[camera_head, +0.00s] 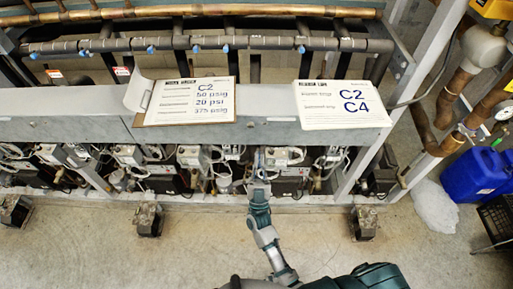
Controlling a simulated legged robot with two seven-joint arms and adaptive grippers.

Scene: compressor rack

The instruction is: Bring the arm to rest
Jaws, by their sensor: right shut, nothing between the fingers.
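My right arm reaches up from the bottom of the head view. Its gripper (259,164) is shut and looks empty, in front of the lower row of compressor parts (285,158). I cannot tell whether the fingertips touch anything there. The compressor rack (75,128) spans the picture, with a long grey beam across its front. My left gripper does not show.
Two white signs, one reading C2 with psig values (190,101) and one reading C2 C4 (341,104), sit on the beam. A blue container (474,175) and copper pipes (445,110) stand at the right. The concrete floor (190,250) is mostly clear, with small metal feet.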

